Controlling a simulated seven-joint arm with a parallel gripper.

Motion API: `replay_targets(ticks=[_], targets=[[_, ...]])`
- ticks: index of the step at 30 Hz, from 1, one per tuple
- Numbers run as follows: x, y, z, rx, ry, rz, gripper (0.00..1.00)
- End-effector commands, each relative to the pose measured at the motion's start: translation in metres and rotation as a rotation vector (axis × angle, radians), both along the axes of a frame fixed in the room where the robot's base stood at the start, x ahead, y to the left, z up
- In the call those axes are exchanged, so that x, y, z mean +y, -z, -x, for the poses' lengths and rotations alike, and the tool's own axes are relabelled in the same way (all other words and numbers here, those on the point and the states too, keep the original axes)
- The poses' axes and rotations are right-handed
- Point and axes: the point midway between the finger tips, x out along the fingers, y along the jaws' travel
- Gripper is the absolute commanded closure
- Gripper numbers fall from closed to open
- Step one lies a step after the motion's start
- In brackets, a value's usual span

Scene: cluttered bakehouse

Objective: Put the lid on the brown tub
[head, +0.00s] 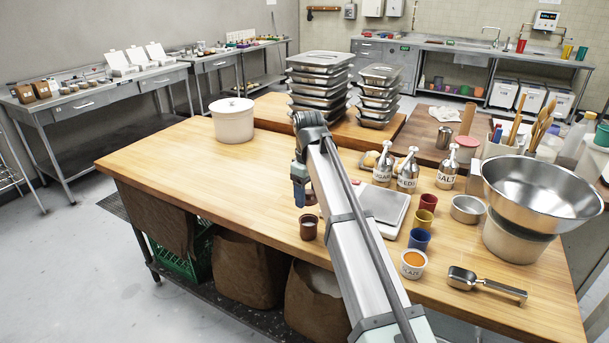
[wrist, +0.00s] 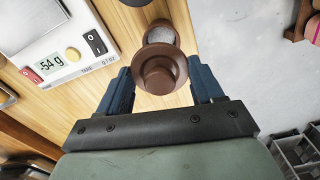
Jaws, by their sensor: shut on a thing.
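The brown tub (head: 309,229) stands open on the wooden table near its front edge, left of the scale. In the wrist view the tub (wrist: 160,22) shows past the lid, with pale grey contents; its near part is hidden by the lid. My gripper (head: 303,196) is above the tub, pointing down. In the wrist view my gripper (wrist: 160,85) is shut on the brown round lid (wrist: 176,66), with a blue finger on each side. The lid is held above the tub, apart from it, and slightly off its centre in the wrist view.
A kitchen scale (head: 388,203), reading -54 g in the wrist view, lies right of the tub. Red and blue cups, an orange-filled tub (head: 413,264) and a metal scoop (head: 485,283) stand farther right. A white lidded crock (head: 232,122) stands back left. The table's left part is clear.

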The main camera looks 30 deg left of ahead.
Motion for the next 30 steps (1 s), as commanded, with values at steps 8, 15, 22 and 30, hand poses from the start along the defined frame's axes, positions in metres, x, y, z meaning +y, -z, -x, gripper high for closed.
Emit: replay_targets(ticks=[8, 15, 22, 30], targets=[[-0.004, 0.002, 0.004, 0.0, 0.094, 0.0, 0.61], [-0.004, 0.011, 0.003, 0.0, 0.095, 0.001, 0.61], [-0.004, 0.026, 0.004, 0.0, 0.094, 0.001, 0.61], [-0.004, 0.044, 0.004, 0.0, 0.094, 0.001, 0.61]])
